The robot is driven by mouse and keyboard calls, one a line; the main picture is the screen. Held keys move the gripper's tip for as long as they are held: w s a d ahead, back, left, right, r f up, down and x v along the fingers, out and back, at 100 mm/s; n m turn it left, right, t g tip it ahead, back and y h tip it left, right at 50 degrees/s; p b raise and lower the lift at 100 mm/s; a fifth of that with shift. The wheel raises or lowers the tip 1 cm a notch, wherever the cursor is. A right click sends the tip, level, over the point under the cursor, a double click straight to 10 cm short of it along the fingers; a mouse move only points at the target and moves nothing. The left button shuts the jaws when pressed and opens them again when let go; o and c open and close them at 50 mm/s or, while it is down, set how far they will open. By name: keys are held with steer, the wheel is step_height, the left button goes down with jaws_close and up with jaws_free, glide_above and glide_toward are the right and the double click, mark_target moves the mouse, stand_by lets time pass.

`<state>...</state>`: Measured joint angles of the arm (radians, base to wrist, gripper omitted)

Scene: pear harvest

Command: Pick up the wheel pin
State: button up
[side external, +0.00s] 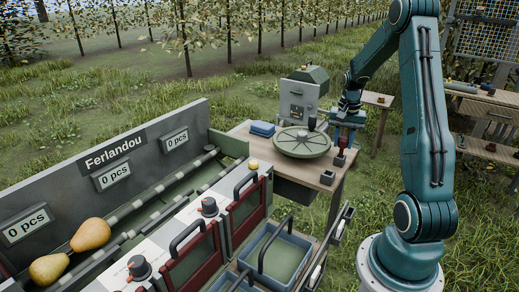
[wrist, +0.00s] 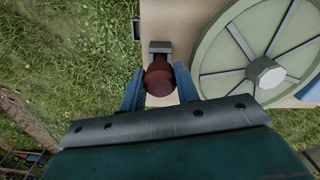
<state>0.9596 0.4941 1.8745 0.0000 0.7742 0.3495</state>
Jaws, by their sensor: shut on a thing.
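The wheel pin (wrist: 159,78) has a dark red round head and sits between the two blue fingers of my gripper (wrist: 159,92) in the wrist view. My gripper is shut on it. A grey block (wrist: 160,46) shows just beyond the pin in the wrist view. The pin's lower part is hidden. The pale green spoked wheel (side external: 303,141) lies flat on the table, left of my gripper; it also shows in the wrist view (wrist: 232,88).
A blue stack (side external: 262,129) and a grey machine (side external: 303,95) stand by the wheel. A small dark block (side external: 327,177) sits at the table's front right. The sorting line with two pears (side external: 90,235) fills the left. Grass lies right of the table.

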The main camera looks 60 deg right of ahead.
step_height(320, 180, up, 18)
stand_by(0.5)
stand_by(0.6)
step_height(320, 180, up, 7)
stand_by(1.4)
steer(key=shift+f, duration=0.1)
steer(key=a+f, duration=0.5)
steer(key=f, duration=0.3)
steer(key=a+f, duration=0.6)
steer(key=f, duration=0.3)
steer(key=shift+a, duration=0.25)
steer(key=shift+f, duration=0.15)
